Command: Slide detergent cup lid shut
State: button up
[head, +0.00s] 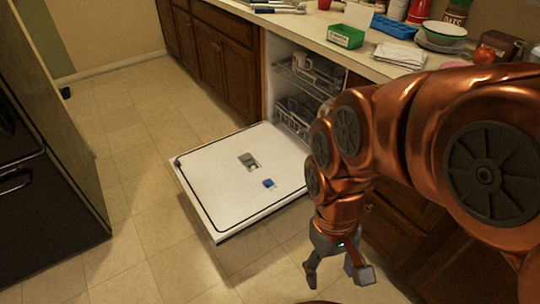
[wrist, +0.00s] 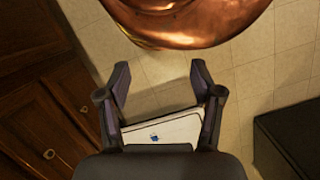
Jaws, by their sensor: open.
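The dishwasher door (head: 215,190) lies folded down flat, its white inner face up. On it, near the middle, is the grey detergent cup (head: 249,161) with its lid; it is too small to tell how far the lid is open. A small blue piece (head: 269,183) sits on the door near the cup. My gripper (head: 337,272) hangs to the right of the door's front corner, apart from it, open and empty. In the wrist view, my open gripper (wrist: 161,75) shows with part of the door (wrist: 175,130) and the blue piece (wrist: 154,136) between its fingers.
The dishwasher's racks (head: 300,75) hold some dishes behind the door. Wooden cabinets (head: 225,65) flank it. The counter above carries a green box (head: 346,36), bowls (head: 442,36) and other clutter. A black appliance (head: 45,170) stands at left. The tiled floor (head: 125,125) between is clear.

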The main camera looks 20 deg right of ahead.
aim_at(245, 159)
jog(key=u, duration=0.05)
jog(key=k, duration=0.5)
jog(key=z, duration=0.3)
jog(key=i, duration=0.7)
jog(key=u, duration=0.6)
jog(key=i, duration=0.55)
jog(key=u, duration=0.4)
